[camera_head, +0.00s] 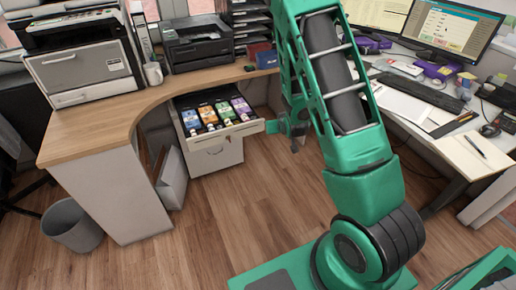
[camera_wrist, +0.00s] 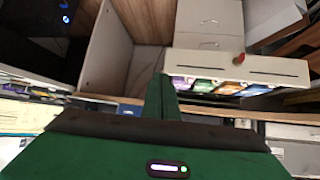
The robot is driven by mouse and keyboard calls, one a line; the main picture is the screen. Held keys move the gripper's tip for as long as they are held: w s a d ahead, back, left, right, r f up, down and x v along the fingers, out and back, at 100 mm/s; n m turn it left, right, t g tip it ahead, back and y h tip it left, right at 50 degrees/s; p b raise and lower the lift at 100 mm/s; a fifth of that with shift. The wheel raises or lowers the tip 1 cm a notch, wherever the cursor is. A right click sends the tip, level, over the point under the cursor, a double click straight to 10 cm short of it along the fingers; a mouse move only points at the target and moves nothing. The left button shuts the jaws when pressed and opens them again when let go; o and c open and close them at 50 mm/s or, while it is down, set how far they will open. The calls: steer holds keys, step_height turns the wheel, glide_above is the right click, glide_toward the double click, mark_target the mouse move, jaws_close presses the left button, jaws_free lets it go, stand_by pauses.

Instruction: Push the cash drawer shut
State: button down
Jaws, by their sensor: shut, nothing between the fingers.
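The cash drawer (camera_head: 228,132) stands pulled out under the wooden counter, its several compartments holding colourful notes and coins. In the wrist view its pale front (camera_wrist: 270,70) shows right of my fingers, with a small red knob on it. My gripper (camera_head: 271,127) is shut and empty, beside the right end of the drawer front in the head view. In the wrist view my green fingers (camera_wrist: 161,88) are together. I cannot tell whether they touch the drawer.
A pale cabinet (camera_head: 215,155) stands below the drawer. The curved wooden counter (camera_head: 115,110) carries printers (camera_head: 198,45). A grey bin (camera_head: 72,225) stands at left. A white desk (camera_head: 465,150) with monitors and a keyboard is at right. The wood floor (camera_head: 235,215) before the drawer is clear.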

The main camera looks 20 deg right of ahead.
steer(key=w+a+f+n+t, duration=0.1)
steer(key=w+a+f+t, duration=0.15)
steer(key=f, duration=0.35)
steer(key=n+t+y, duration=0.1)
steer(key=t+y, duration=0.1)
steer(key=t, duration=0.1)
glide_toward(248, 130)
steer(key=shift+x, duration=3.1)
steer(key=shift+f, duration=0.15)
